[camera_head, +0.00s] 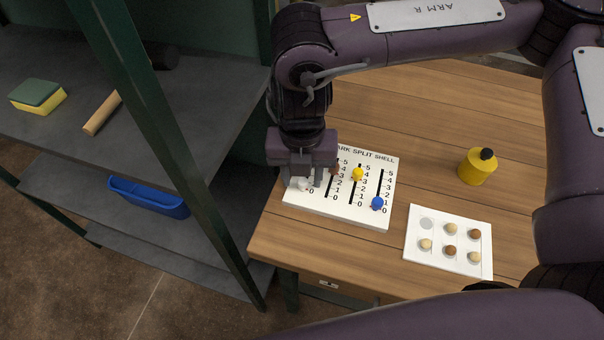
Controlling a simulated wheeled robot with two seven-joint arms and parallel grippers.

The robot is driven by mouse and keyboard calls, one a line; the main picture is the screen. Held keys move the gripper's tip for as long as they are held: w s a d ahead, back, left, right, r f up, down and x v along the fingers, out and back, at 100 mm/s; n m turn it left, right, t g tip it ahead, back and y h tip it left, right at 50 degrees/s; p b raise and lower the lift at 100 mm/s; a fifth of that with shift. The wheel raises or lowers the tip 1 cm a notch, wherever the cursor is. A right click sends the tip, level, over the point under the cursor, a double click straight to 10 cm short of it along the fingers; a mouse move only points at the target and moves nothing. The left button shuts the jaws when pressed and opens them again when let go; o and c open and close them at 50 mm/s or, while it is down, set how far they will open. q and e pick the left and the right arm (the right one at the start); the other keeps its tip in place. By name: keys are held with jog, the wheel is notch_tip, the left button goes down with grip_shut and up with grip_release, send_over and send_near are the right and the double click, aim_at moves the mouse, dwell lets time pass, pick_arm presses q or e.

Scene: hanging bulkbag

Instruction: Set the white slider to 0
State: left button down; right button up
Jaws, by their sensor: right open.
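The white slider board (345,212) lies on the wooden table, with numbered slots from 5 to 0. The white slider (303,183) shows as a small pale knob in the leftmost slot, low down near the 0 mark; my gripper hides most of that slot. My right gripper (306,179) points down over it, open, its fingers around or just beside the knob; I cannot tell whether they touch it. A brown slider (335,168) is partly hidden by the gripper.
A white tray (411,247) with several round brown and cream pieces lies right of the board. A yellow container (477,168) with a black knob stands behind it. A dark shelf (190,130) with a green post stands close on the left, holding a sponge (38,97).

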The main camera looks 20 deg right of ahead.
aim_at(302, 182)
notch_tip(302, 182, up, 6)
jog(key=shift+r, duration=0.35)
pick_arm(q)
jog(key=shift+s+a, duration=0.15)
jog(key=shift+s, duration=0.65)
pick_arm(e)
jog(key=shift+r, duration=0.25)
